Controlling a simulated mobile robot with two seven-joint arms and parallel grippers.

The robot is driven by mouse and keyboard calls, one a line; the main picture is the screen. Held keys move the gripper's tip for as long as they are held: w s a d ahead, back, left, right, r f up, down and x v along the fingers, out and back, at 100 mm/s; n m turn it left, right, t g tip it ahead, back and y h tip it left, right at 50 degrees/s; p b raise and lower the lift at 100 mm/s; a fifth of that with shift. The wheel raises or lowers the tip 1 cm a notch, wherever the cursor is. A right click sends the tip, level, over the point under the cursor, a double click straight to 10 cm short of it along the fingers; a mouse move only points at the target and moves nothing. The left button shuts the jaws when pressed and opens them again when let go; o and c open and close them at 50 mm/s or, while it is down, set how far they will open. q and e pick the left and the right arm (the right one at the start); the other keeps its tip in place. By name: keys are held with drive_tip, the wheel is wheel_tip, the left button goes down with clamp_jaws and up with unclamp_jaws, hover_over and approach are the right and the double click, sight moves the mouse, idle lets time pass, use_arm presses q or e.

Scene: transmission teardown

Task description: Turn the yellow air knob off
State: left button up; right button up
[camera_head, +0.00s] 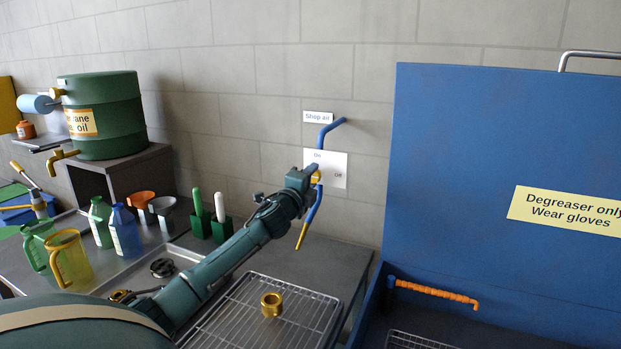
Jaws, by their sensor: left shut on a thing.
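The yellow air knob (317,177) shows as a small yellow patch on the blue air pipe (327,131), in front of the white On/Off plate (339,174) on the wall. "On" is at the plate's top and "Off" at its right. My left arm reaches up from the lower left, and its gripper (313,179) is shut on the knob. The gripper hides part of the knob, so I cannot tell exactly which way the knob points. The pipe runs on below to a yellow tip (301,237). My right gripper is not in view.
A wire rack (238,321) with a brass ring (271,304) lies below my left arm. A blue degreaser cabinet (455,170) with a raised lid stands at right. A green oil drum (108,112), jugs, bottles and funnels are at left.

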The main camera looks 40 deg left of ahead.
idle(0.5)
use_arm(q)
drive_tip(key=o, duration=1)
drive_tip(key=shift+b+v, duration=1.35)
drive_tip(key=shift+v, duration=5.25)
drive_tip(key=shift+a+f, duration=0.1)
